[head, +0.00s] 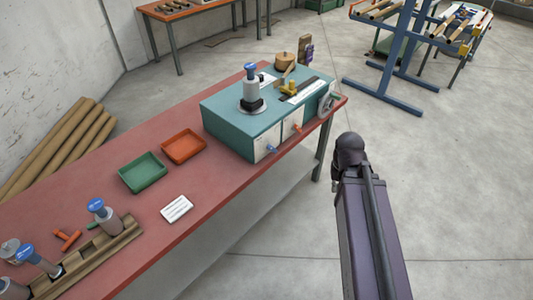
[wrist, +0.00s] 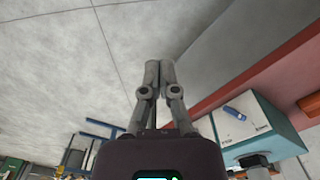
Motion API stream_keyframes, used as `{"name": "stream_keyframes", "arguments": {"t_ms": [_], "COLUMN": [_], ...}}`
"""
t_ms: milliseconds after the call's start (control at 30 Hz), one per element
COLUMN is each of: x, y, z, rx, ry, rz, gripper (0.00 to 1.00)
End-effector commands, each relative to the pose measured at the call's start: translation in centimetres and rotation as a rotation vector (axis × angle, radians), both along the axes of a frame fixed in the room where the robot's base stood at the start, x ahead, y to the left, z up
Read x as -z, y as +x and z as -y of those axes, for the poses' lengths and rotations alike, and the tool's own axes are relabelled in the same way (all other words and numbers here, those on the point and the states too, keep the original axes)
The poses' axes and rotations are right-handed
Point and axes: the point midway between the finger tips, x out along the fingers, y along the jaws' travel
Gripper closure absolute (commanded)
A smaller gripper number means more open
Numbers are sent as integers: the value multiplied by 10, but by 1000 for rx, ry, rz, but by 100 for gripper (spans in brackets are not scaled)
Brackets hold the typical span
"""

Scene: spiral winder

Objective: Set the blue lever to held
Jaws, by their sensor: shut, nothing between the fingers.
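The blue lever (head: 271,149) is small and sits on a white panel on the front of the teal machine box (head: 226,130). The gripper is not visible in the head view, where only my dark arm shows.
An orange lever (head: 297,127) is on a second panel, right of the blue one. A handwheel (head: 327,103) is at the box's right end. The red bench (head: 120,213) carries green (head: 143,171) and orange (head: 184,146) trays. Floor (head: 447,190) right of the bench is clear.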

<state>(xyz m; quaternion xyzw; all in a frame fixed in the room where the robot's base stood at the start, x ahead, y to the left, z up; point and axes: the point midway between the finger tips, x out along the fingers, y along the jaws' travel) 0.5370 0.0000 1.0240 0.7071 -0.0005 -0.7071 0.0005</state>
Motion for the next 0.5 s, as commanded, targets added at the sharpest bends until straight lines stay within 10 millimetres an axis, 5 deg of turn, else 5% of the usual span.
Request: {"name": "stream_keyframes", "arguments": {"t_ms": [267,500], "x": [14,48], "y": [8,33], "z": [-4,-24], "rx": [-77,-331], "ry": [-45,-195], "rz": [6,16], "gripper": [100,100]}}
